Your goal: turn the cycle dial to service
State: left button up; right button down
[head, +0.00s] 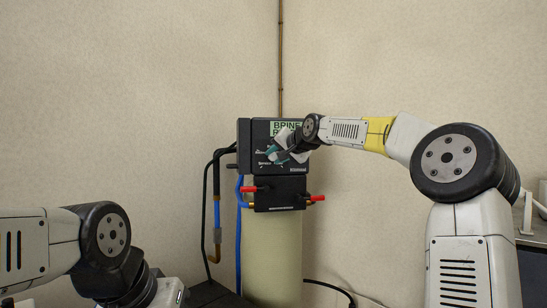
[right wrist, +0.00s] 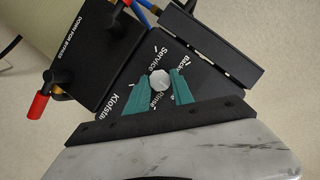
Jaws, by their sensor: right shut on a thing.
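The cycle dial (right wrist: 159,80) is a small light-grey knob on the dark control head (head: 246,140), with printed words around it. In the right wrist view the word Service is just above the dial, Backwash to its right and Rinse below it. I cannot tell which word the dial points at. My right gripper (right wrist: 161,92) is shut on the dial, with one teal finger on each side. In the head view my right gripper (head: 287,150) covers the dial on the control head's front. My left arm is at the lower left, its fingertips out of frame.
Below the control head is a black valve block (head: 280,193) with red handles, on a cream tank (head: 272,255). Black and blue hoses (head: 238,245) run down its left side. The wall space left of the unit is clear.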

jog(key=n, duration=0.1)
jog(key=n+h, duration=0.1)
jog(key=shift+a+r+n+h, duration=0.15)
jog(key=shift+a+n+h, duration=0.1)
jog(key=shift+n+h, duration=0.05)
jog(key=shift+a+n+h, duration=0.1)
jog(key=shift+n+h, duration=0.8)
jog(key=shift+n, duration=0.3)
jog(key=n+h, duration=0.1)
jog(key=n, duration=0.1)
jog(key=n+h, duration=0.2)
jog(key=shift+s+a+t, duration=0.1)
jog(key=shift+a+t, duration=0.05)
jog(key=shift+t, duration=0.15)
jog(key=n, duration=0.1)
jog(key=n+h, duration=0.1)
jog(key=n, duration=0.1)
jog(key=shift+a+f+t, duration=0.1)
jog(key=shift+f+t, duration=0.15)
jog(key=shift+t, duration=0.15)
jog(key=n+t+h, duration=0.1)
jog(key=n, duration=0.1)
jog(key=shift+f+n+h, duration=0.1)
jog(key=shift+n+h, duration=0.2)
jog(key=n+t+h, duration=0.1)
jog(key=n, duration=0.1)
jog(key=shift+f+n, duration=0.1)
jog(key=shift+n, duration=0.3)
jog(key=shift+n+t, duration=0.6)
jog(key=shift+n, duration=0.8)
